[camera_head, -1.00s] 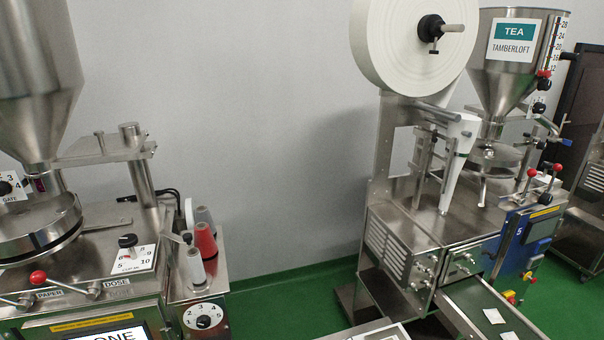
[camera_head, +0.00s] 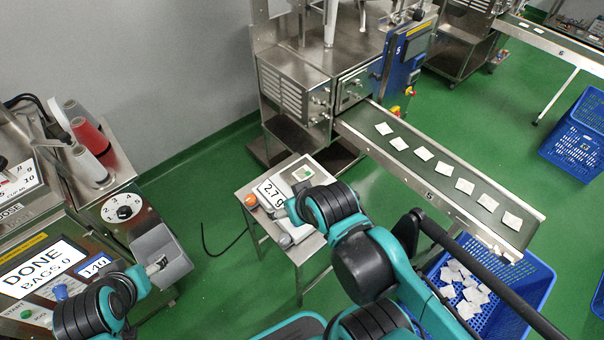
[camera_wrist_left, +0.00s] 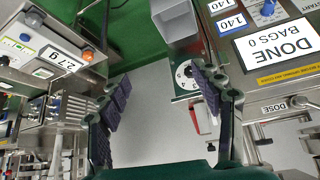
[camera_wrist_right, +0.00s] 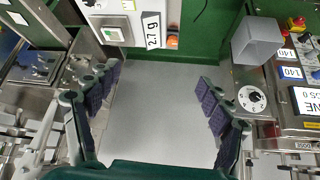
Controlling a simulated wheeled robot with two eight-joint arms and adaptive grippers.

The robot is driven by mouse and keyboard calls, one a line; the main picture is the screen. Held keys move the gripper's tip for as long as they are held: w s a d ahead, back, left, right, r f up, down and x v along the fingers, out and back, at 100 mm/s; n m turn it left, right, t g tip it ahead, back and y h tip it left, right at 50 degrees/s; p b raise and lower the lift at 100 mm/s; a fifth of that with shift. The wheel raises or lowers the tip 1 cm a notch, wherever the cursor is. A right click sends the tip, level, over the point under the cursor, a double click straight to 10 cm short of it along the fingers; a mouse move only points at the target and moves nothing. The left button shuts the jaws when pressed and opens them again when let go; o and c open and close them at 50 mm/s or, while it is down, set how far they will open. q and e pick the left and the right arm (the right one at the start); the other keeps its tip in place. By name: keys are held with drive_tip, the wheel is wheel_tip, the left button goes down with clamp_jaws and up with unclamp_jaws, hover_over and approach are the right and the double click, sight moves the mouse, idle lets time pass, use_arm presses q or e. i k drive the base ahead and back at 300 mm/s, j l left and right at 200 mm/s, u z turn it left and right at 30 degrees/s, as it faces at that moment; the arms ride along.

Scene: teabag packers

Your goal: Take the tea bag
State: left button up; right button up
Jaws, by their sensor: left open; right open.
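Several white square tea bags (camera_head: 424,153) lie in a spaced row on the dark conveyor belt (camera_head: 385,148) of the machine marked 5. More tea bags (camera_head: 468,290) lie loosely in the blue crate (camera_head: 535,285) below the belt's end. My right gripper (camera_wrist_right: 157,88) is open and empty in the right wrist view; in the head view its arm reaches toward the small table, apart from the belt. My left gripper (camera_wrist_left: 163,92) is open and empty in the left wrist view; in the head view its arm is at the lower left, close to a grey bin (camera_head: 163,258).
A scale (camera_head: 287,188) reading about 2.7 g, with an orange knob, stands on a small steel table (camera_head: 268,215). At left, a packing machine's screen (camera_head: 40,268) reads DONE, BAGS 0. Another blue crate (camera_head: 578,140) stands at right.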

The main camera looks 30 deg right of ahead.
sight(304, 172)
drive_tip(key=k+z, duration=0.15)
drive_tip(key=k, duration=0.5)
drive_tip(key=i+z, duration=0.2)
drive_tip(key=z, duration=1.85)
drive_tip(key=j+z, duration=0.2)
drive_tip(key=j, duration=1.1)
